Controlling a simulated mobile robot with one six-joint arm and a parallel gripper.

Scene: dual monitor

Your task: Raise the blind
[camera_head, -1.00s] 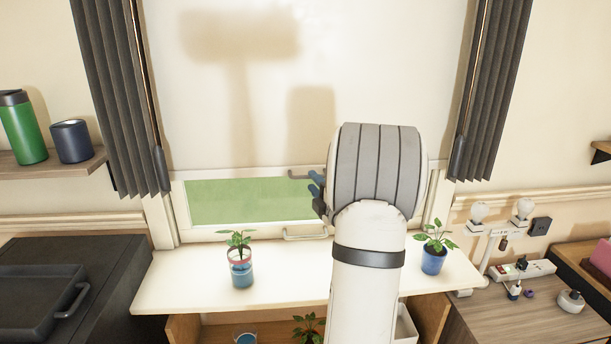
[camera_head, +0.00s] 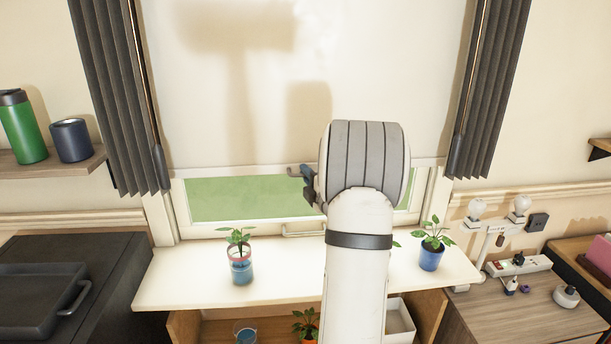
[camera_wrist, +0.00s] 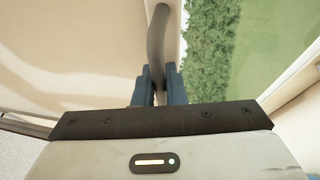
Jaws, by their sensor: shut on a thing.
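The pale blind (camera_head: 350,60) hangs over most of the window, with its bottom edge a little above the sill. A grey handle (camera_head: 293,172) sticks out at the blind's lower edge, and the wrist view shows the same curved handle (camera_wrist: 157,45). My gripper (camera_wrist: 158,75) has its two blue fingers closed around the handle. In the head view my gripper (camera_head: 306,180) is partly hidden by my arm. Green outdoors shows through the strip of glass (camera_head: 240,198) below the blind.
Dark curtains (camera_head: 118,95) hang at both sides. A potted plant in a blue-and-red glass (camera_head: 240,265) and one in a blue pot (camera_head: 430,255) stand on the white sill (camera_head: 180,280). A shelf (camera_head: 50,163) with a green bottle (camera_head: 22,127) is at left.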

